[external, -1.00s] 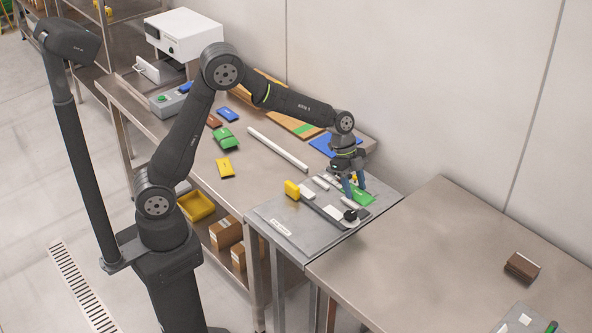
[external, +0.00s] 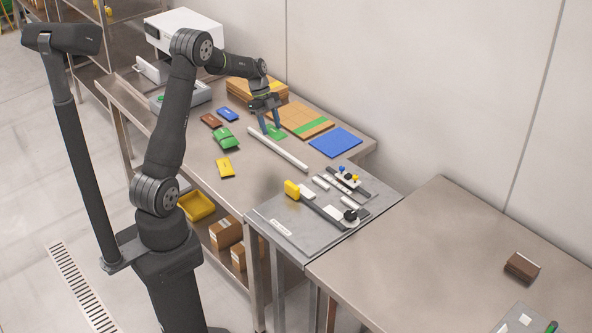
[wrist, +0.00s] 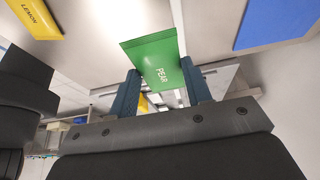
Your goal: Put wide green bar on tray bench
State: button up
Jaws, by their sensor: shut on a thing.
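A wide green bar labelled PEAR (wrist: 157,62) is between the two blue fingers of my gripper (wrist: 160,92) in the wrist view. In the external view my gripper (external: 270,124) is over the far part of the long steel bench (external: 262,178), shut on the green bar (external: 278,132). The bar is partly hidden by the fingers, and I cannot tell its exact height over the bench. A thicker green pack (external: 226,139) lies nearer the bench's front.
A long white bar (external: 278,149) lies close by. Brown boards with a green stripe (external: 292,116) and a blue sheet (external: 335,142) lie along the wall. Yellow (external: 225,167), blue (external: 228,114) and brown (external: 210,121) packs lie left. A grey plate (external: 270,213) holds several parts.

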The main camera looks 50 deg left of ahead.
jog(key=s+a, duration=0.8)
jog(key=a, duration=0.3)
jog(key=s+a, duration=0.7)
jog(key=a, duration=0.5)
jog(key=s+a+f, duration=0.1)
jog(key=a+f, duration=0.1)
jog(key=a, duration=0.1)
jog(key=s+a+f, duration=0.2)
jog(key=a, duration=0.2)
jog(key=s+a+f, duration=0.2)
jog(key=a, duration=0.1)
jog(key=shift+a+f, duration=0.2)
jog(key=shift+f, duration=0.05)
jog(key=shift+a+f, duration=0.2)
jog(key=shift+f, duration=1.9)
jog(key=shift+f, duration=0.1)
jog(key=o, duration=1)
